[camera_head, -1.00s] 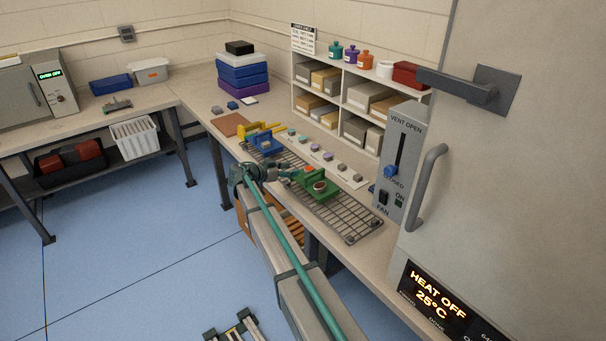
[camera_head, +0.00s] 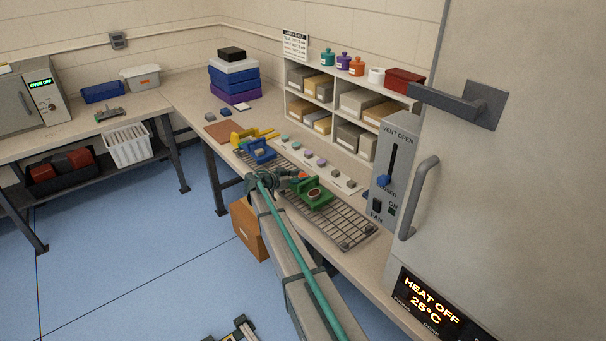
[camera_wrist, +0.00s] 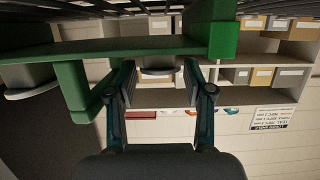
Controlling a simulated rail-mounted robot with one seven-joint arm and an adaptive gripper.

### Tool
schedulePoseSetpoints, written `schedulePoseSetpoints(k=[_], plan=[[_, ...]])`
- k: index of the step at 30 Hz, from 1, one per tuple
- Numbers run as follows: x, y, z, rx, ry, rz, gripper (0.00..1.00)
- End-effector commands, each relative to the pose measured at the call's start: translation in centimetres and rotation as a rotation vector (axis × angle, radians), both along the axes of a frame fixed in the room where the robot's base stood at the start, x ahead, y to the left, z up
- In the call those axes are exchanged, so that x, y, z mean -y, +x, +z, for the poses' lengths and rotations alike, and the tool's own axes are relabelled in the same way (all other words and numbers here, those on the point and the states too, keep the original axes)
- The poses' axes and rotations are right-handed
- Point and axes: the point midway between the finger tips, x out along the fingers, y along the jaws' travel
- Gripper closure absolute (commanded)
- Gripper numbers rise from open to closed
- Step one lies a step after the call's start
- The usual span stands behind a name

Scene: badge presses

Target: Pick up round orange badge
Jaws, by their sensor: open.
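A small orange spot (camera_head: 303,175), probably the round orange badge, shows in the head view beside the green press; it is too small to tell its exact shape or what it rests on. The green press (camera_head: 314,195) stands on the wire rack and has a dark reddish disc in it. My gripper (camera_head: 291,180) is close to its left side. In the wrist view my gripper (camera_wrist: 158,82) has its two fingers apart, with a grey-white piece visible beyond the gap. The green press (camera_wrist: 75,88) spans the upper left there. I cannot make out the orange badge in that view.
A blue press (camera_head: 260,150) and a yellow one (camera_head: 243,134) stand farther back. A row of small pieces (camera_head: 320,164) lies behind the wire rack (camera_head: 340,235). The vent panel (camera_head: 392,170) and large grey cabinet (camera_head: 490,190) bound the right. Open shelves (camera_head: 286,103) stand behind.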

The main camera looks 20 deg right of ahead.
Motion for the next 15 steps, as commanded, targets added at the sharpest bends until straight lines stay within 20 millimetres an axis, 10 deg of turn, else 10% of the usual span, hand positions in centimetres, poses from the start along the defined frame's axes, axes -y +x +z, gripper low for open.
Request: schedulePoseSetpoints(k=[13,15], plan=[[2.4,0.6,-0.8,0.000,0.001,0.001,0.48],[2.4,0.6,-0.8,0.000,0.001,0.001,0.60]])
